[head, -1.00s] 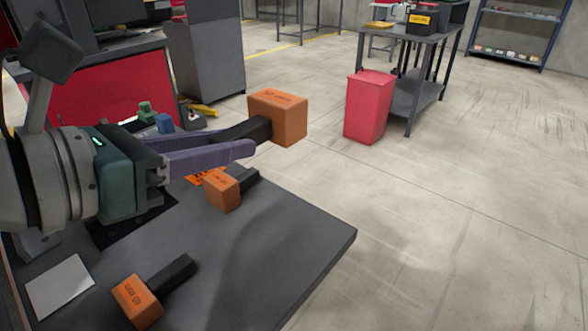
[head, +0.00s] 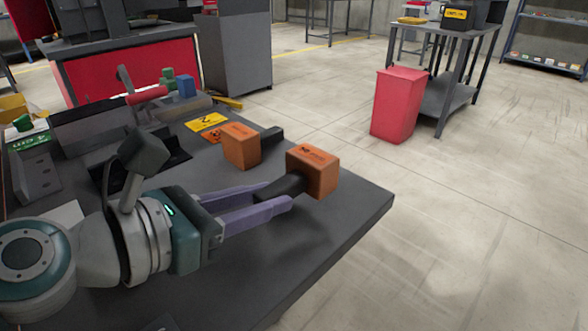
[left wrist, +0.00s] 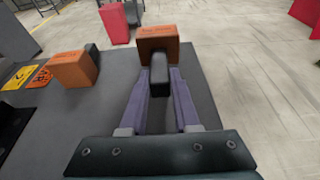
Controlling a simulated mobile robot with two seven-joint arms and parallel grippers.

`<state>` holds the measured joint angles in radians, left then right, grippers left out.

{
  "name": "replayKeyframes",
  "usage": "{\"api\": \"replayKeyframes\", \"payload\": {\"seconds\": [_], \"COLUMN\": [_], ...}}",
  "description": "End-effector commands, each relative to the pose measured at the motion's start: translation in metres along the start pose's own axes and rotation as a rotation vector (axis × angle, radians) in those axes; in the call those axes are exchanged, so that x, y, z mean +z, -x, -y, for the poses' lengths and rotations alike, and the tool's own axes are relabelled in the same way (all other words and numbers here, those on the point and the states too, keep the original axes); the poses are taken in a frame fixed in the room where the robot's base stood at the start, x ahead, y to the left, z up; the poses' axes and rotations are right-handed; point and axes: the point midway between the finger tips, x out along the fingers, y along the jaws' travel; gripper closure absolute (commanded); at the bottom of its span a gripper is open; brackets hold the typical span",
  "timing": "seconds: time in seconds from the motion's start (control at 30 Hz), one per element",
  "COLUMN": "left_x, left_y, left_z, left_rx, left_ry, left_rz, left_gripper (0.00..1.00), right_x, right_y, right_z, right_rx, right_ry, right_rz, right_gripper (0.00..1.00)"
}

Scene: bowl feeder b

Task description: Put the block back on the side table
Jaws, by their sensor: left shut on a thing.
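My left gripper (head: 278,196) is shut on the black handle of an orange block (head: 312,172), above the right part of the dark grey table (head: 340,225). In the left wrist view the orange block (left wrist: 158,44) sits beyond my fingertips (left wrist: 160,78), with its handle between the two purple fingers. A second orange block (head: 240,147) with a black handle rests on the table behind the held one; it also shows in the left wrist view (left wrist: 73,68). I cannot tell whether the held block touches the table. My right gripper is not in view.
Yellow and orange labels (head: 207,122) lie on the table by the second block. Green and blue pieces (head: 187,86) stand farther back. A red bin (head: 398,105) and a grey side table (head: 452,92) stand on the floor beyond. The table's front right part is clear.

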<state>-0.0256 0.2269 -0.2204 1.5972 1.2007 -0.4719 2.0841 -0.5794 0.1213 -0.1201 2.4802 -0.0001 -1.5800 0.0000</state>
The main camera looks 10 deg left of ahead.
Motion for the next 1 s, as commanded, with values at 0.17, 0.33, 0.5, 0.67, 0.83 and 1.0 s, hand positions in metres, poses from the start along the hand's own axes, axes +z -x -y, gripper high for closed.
{"api": "replayKeyframes", "payload": {"seconds": [0.17,0.33,0.5,0.67,0.83,1.0], "left_x": [-0.030,-0.028,-0.030,-0.033,-0.033,-0.033], "left_y": [-0.010,-0.009,-0.010,-0.010,-0.010,-0.010], "left_z": [0.000,0.000,0.000,0.000,0.000,0.000], "left_rx": [0.001,0.001,0.001,0.000,-0.001,-0.001], "left_ry": [0.001,-0.001,0.000,0.001,0.001,0.001], "left_rz": [0.004,0.005,0.004,-0.001,-0.001,-0.001], "left_gripper": [1.00,1.00,1.00,0.60,0.41,0.40], "right_x": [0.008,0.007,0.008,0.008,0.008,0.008], "right_y": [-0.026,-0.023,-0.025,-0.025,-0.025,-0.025], "right_z": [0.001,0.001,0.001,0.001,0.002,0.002], "right_rx": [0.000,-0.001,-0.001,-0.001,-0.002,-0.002], "right_ry": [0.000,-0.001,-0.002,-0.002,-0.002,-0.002], "right_rz": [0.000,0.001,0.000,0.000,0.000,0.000], "right_gripper": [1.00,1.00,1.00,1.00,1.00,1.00]}}
